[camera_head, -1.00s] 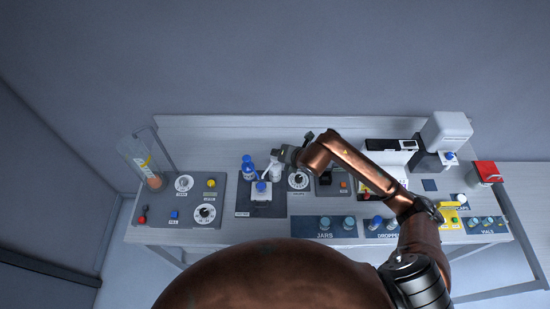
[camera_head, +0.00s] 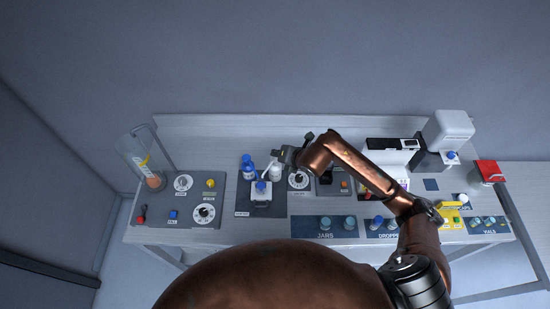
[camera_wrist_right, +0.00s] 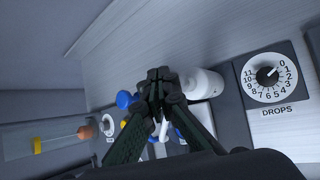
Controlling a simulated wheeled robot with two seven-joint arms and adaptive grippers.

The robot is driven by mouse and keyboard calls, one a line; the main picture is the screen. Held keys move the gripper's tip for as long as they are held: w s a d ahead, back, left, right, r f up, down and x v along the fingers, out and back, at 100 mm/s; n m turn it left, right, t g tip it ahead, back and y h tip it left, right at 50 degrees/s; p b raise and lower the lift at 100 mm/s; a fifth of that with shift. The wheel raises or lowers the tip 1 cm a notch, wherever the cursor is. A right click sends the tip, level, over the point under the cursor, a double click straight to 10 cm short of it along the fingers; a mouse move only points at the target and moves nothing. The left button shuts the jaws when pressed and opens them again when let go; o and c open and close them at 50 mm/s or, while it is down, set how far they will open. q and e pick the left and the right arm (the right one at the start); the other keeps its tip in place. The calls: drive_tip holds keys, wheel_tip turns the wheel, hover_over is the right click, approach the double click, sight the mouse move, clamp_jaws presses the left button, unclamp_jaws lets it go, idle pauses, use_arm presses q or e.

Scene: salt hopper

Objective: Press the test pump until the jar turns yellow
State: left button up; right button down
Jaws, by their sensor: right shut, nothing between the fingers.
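A white pump bottle (camera_head: 275,172) stands on the dark station plate left of centre; its white body also shows in the wrist view (camera_wrist_right: 203,84). My right gripper (camera_head: 279,157) is shut and empty, right over the pump's top. In the wrist view its closed fingers (camera_wrist_right: 158,88) overlap the pump head and hide part of it; I cannot tell whether they touch it. I cannot make out a yellow jar at this station. My left gripper is not in view.
A blue bottle (camera_head: 248,168) stands left of the pump. A DROPS dial (camera_head: 299,180) is to the right; it also shows in the wrist view (camera_wrist_right: 270,77). A clear hopper (camera_head: 139,156) and panel are at left. Jars sit in a tray (camera_head: 300,232) in front.

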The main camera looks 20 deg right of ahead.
drive_tip(key=shift+s+f+b, duration=0.1)
drive_tip(key=shift+f+b, duration=0.6)
drive_tip(key=shift+f, duration=0.05)
idle(0.8)
drive_tip(key=shift+r, duration=0.15)
idle(0.3)
drive_tip(key=shift+r+p, duration=0.6)
drive_tip(key=shift+r, duration=0.45)
drive_tip(key=shift+r+p, duration=1.35)
drive_tip(key=shift+r, duration=1.2)
drive_tip(key=shift+f, duration=0.15)
